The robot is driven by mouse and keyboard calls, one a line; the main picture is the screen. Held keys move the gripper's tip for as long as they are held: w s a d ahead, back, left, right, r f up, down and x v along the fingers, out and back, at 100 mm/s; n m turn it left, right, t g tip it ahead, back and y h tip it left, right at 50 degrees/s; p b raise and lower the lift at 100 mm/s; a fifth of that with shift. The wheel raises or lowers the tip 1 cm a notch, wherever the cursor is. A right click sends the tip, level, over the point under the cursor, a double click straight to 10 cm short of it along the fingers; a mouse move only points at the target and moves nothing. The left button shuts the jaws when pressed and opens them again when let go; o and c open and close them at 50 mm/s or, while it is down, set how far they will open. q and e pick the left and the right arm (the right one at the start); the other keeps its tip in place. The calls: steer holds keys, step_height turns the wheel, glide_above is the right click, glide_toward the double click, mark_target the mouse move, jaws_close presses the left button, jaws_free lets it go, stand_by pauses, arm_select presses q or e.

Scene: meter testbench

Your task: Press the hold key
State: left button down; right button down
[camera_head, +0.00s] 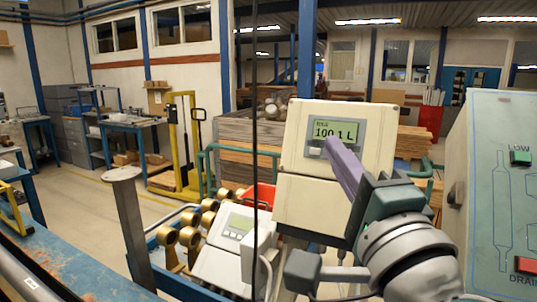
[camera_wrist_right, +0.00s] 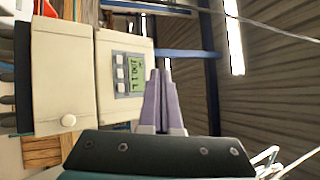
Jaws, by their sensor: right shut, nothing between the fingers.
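A cream meter box (camera_head: 296,205) has a grey panel with a green display (camera_head: 335,130) reading about "100.1 L". Under the display, one pale key (camera_head: 314,151) shows at left; my fingers cover the rest of that row in the head view. The right wrist view shows the display (camera_wrist_right: 137,72) sideways, with three pale keys (camera_wrist_right: 121,73) beside it. Their labels are too small to tell which is hold. My right gripper (camera_head: 331,143) is shut and empty, its purple fingertips in front of the panel's lower edge; I cannot tell whether they touch. My left gripper is out of view.
A grey-green panel (camera_head: 505,180) with a green and a red button stands close at right. A lower white meter (camera_head: 228,240) and brass fittings (camera_head: 190,237) lie left of the box. A grey post (camera_head: 130,225) stands further left. A thin dark cable hangs in front.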

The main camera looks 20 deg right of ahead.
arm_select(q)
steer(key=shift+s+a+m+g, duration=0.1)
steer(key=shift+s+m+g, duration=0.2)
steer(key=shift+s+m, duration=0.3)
arm_select(e)
steer(key=shift+w+d+f+m+g+h, duration=0.15)
steer(key=shift+w+d+m+h, duration=0.15)
steer(key=shift+m+h, duration=0.3)
steer(key=shift+w+d+f+m+g+h, duration=0.15)
steer(key=shift+d+m+h, duration=0.2)
steer(key=shift+m+h, duration=0.2)
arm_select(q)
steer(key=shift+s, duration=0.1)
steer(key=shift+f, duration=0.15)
arm_select(e)
steer(key=shift+d+f, duration=0.1)
